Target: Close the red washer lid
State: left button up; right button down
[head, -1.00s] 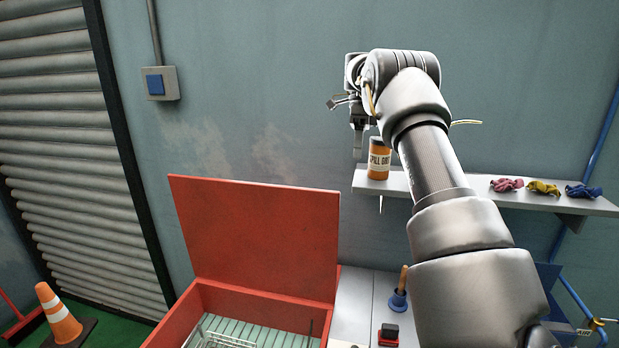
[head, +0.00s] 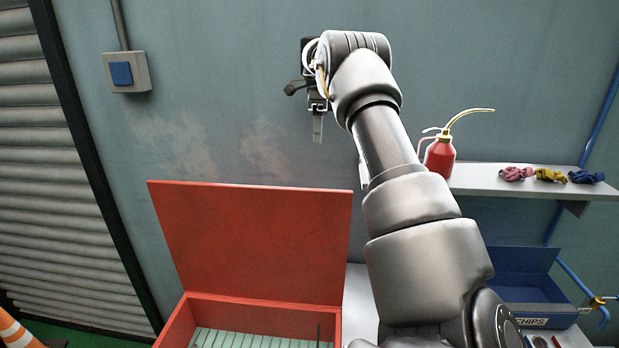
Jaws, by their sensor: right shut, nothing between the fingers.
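The red washer lid (head: 255,240) stands open, raised nearly upright at the back of the red washer (head: 262,315). The washer's slatted inside shows below the lid, cut off by the bottom of the view. My right arm reaches up from the lower right. My right gripper (head: 317,138) is shut and empty, pointing down. In the picture it is above the lid's top edge, towards its right end, and apart from it. My left gripper is not in view.
A shelf (head: 480,178) on the wall at right holds a red oil can (head: 440,158) and several crumpled rags (head: 550,175). A blue box (head: 525,275) with a raised lid stands below. A striped cone (head: 12,332) is at lower left.

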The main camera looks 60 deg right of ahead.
pick_arm(q)
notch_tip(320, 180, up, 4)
jog(key=p, duration=0.3)
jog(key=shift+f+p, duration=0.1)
jog(key=shift+p, duration=0.3)
pick_arm(e)
jog(key=s+a+f, duration=0.3)
jog(key=a+f, duration=0.3)
jog(key=f, duration=0.3)
jog(key=shift+s+a+f, duration=0.2)
jog(key=shift+s+a, duration=0.15)
jog(key=shift+a, duration=0.05)
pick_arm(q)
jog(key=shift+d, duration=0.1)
pick_arm(e)
jog(key=shift+d, duration=0.1)
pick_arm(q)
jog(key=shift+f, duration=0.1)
